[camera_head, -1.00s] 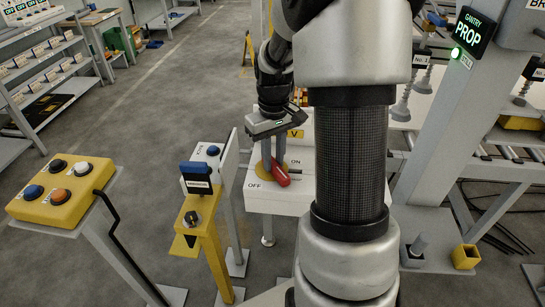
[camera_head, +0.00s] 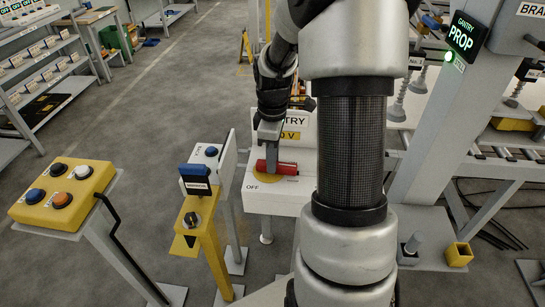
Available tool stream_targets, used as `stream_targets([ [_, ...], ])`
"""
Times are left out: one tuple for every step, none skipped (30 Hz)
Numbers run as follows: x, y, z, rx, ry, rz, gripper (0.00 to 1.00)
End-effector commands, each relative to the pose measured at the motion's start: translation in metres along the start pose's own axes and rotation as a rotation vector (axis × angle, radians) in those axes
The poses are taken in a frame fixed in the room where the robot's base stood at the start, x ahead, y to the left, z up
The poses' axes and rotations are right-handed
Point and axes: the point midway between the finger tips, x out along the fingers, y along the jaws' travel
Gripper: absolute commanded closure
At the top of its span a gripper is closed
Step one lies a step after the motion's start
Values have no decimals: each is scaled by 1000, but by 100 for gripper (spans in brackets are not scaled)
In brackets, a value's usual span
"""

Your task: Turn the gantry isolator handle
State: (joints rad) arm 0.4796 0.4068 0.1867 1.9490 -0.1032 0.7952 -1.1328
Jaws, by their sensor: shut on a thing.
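The isolator handle (camera_head: 286,168) is a red bar on a yellow disc, on the white sloping face of the isolator box (camera_head: 290,203). It lies nearly level across the picture. My gripper (camera_head: 270,167) reaches down from above, its grey fingers shut on the handle near its left end. The "OFF" label (camera_head: 253,186) shows at the lower left of the disc. An upright plate with a yellow voltage label (camera_head: 291,135) stands behind, partly covered by my arm. My arm also hides the right side of the box.
A yellow post (camera_head: 203,240) with a blue-topped padlock-like piece stands close left of the box. Further left is a yellow button box (camera_head: 62,194) on a stand. The gantry column (camera_head: 432,150) with a green-lit "PROP" sign (camera_head: 466,36) rises at right.

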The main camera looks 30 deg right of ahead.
Motion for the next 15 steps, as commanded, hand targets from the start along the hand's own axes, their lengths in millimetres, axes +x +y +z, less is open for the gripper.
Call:
stream_targets([
  [-1,1,0,-19,1,1,100],
  [-1,1,0,-30,1,1,100],
  [-1,1,0,-44,1,1,100],
  [-1,1,0,-53,1,1,100],
  [-1,1,0,-60,1,1,100],
  [-1,1,0,-69,1,1,100],
  [-1,1,0,-76,1,2,100],
  [-1,1,0,-81,1,2,100],
  [-1,2,0,-86,1,2,100],
  [-1,2,0,-89,1,2,100],
  [-1,2,0,-91,1,2,100],
  [-1,2,0,-94,1,2,100],
  [-1,2,0,-95,1,2,100],
  [-1,2,0,-96,1,2,100],
  [-1,2,0,-97,1,2,100],
])
